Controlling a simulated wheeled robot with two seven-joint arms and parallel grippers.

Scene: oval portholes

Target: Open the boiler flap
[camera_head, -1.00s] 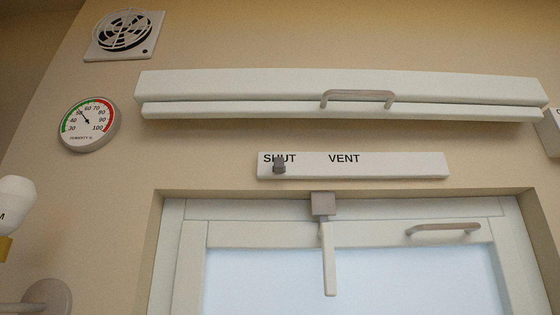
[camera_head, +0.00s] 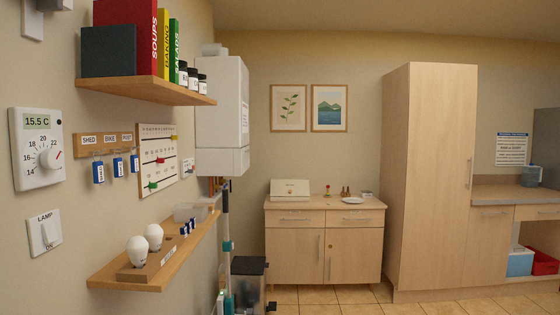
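A white boiler (camera_head: 220,105) hangs on the left wall, beyond the upper shelf. Its lower section (camera_head: 220,162) is set off by a seam and looks closed; I cannot tell for sure that this is the flap. The boiler's front faces right, so I see it at an angle. Part of its near side is hidden by the shelf and jars. Neither of my grippers is in view.
An upper shelf (camera_head: 150,91) with books and a lower shelf (camera_head: 160,258) with bulbs jut from the left wall. A dark bin (camera_head: 249,283) stands below the boiler. A sideboard (camera_head: 325,250) and tall cupboard (camera_head: 425,180) stand ahead. Tiled floor shows between.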

